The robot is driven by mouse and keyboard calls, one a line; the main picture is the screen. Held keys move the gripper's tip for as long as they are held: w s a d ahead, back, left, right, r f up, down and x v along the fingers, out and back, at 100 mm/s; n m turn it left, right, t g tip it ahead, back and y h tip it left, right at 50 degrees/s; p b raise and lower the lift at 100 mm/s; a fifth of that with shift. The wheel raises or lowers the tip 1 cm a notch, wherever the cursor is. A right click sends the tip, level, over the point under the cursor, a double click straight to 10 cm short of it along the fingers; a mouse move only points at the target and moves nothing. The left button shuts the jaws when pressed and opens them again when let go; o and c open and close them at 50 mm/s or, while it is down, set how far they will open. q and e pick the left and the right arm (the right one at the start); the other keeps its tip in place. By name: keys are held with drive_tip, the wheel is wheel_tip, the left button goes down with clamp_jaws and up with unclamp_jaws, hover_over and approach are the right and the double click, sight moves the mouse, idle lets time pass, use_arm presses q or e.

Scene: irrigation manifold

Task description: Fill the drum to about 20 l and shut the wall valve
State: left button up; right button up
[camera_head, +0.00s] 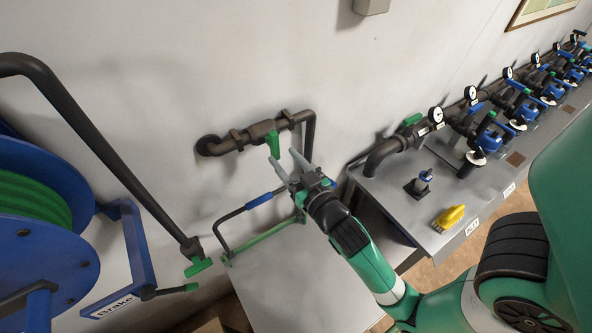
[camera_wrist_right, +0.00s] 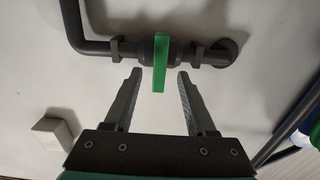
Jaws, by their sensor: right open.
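The wall valve (camera_head: 264,131) sits in a dark pipe on the wall. Its green lever (camera_head: 273,145) points down, across the pipe's run; the lever also shows upright in the wrist view (camera_wrist_right: 160,62). My right gripper (camera_head: 286,162) is open and empty, just in front of the lever. In the wrist view its fingers (camera_wrist_right: 160,76) stand apart on either side of the lever's lower end, and no contact shows. I do not see a drum or its level in either view. My left gripper is not in view.
A blue hose reel (camera_head: 85,253) with green hose and a "Brake" label stands at left. A dark pipe with a green end lever (camera_head: 198,267) slants beside it. A grey bench (camera_head: 383,195) at right carries several gauges and blue valves, plus a yellow object (camera_head: 449,217).

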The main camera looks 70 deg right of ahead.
drive_tip(key=v, duration=0.6)
